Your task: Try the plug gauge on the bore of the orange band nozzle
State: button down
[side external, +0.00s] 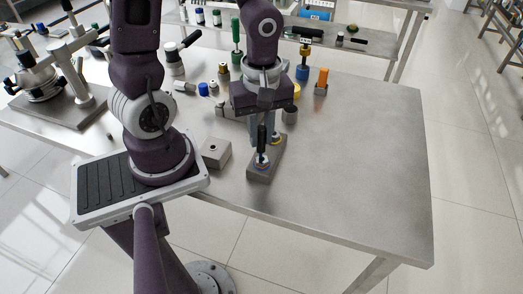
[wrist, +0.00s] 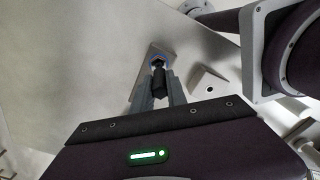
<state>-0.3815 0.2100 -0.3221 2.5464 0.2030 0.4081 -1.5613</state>
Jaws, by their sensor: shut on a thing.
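My gripper (side external: 262,143) points down and is shut on the black handle of the plug gauge (side external: 262,132). In the wrist view the black gauge (wrist: 159,84) sits between the two grey fingers (wrist: 159,74). Directly below it is a small nozzle (side external: 262,161) at the near end of a grey holder block (side external: 258,175). The block also shows in the wrist view (wrist: 152,51). The gauge is roughly upright over the nozzle. The gauge's tip and the bore are hidden, so I cannot tell how far it is in. The nozzle's band colour is too small to make out.
A grey block with a hole (side external: 216,153) stands left of the holder. An orange-topped piece (side external: 322,77), a green-handled tool (side external: 236,40) and several small fittings stand behind my gripper. The table's right side (side external: 370,160) is clear.

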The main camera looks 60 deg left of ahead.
jog(key=shift+r, duration=3.4)
jog(key=shift+d+f, duration=0.1)
jog(key=shift+f, duration=2.7)
jog(key=shift+f, duration=1.25)
jog(key=shift+r, duration=0.1)
jog(key=shift+r, duration=3.45)
